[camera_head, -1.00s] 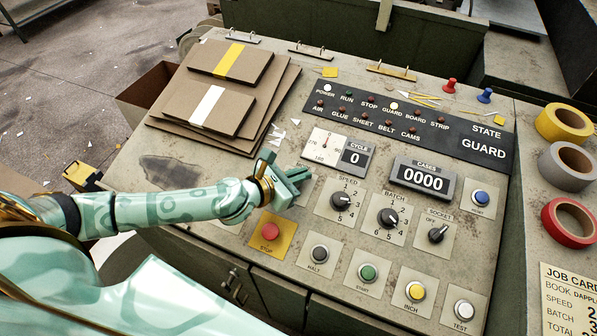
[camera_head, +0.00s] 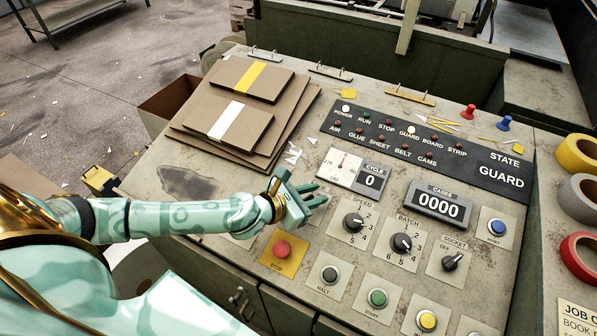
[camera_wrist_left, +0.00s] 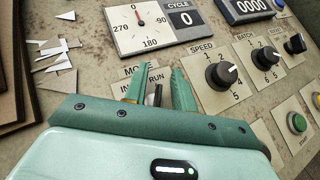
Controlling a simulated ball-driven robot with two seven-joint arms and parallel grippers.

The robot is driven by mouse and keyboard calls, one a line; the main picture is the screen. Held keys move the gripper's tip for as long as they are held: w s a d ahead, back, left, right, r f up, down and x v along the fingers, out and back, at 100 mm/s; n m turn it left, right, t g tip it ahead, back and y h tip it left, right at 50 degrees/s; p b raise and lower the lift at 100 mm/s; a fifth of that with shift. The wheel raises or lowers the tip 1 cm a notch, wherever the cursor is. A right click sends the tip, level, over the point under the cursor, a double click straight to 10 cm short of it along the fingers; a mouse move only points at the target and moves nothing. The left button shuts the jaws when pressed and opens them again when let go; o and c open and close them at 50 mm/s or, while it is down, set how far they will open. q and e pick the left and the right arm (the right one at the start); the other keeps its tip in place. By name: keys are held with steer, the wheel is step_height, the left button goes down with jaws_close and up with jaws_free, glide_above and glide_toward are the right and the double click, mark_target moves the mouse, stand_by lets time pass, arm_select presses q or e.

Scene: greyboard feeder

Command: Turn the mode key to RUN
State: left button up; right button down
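The mode key (camera_wrist_left: 157,95) is a small dark upright piece on a plate marked MODE and RUN, seen in the left wrist view. My left gripper (camera_wrist_left: 160,88) is open, with one green finger on each side of the key. Gaps seem to show between key and fingers; contact is unclear. The RUN label (camera_wrist_left: 156,78) is just beyond the key; another label is partly covered by the left finger. Which way the key points I cannot tell. In the head view my left gripper (camera_head: 314,194) covers the key, left of the SPEED knob (camera_head: 353,222). My right gripper is out of view.
The CYCLE dial and counter (camera_head: 353,172) lie just beyond the gripper. The red STOP button (camera_head: 282,250) is nearer me. The display strip reads STATE GUARD (camera_head: 500,172). Stacked boards (camera_head: 235,120) lie at the left, tape rolls (camera_head: 577,155) at the right.

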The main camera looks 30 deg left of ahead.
arm_select(q)
steer(key=p+v, duration=0.2)
steer(key=v, duration=1.4)
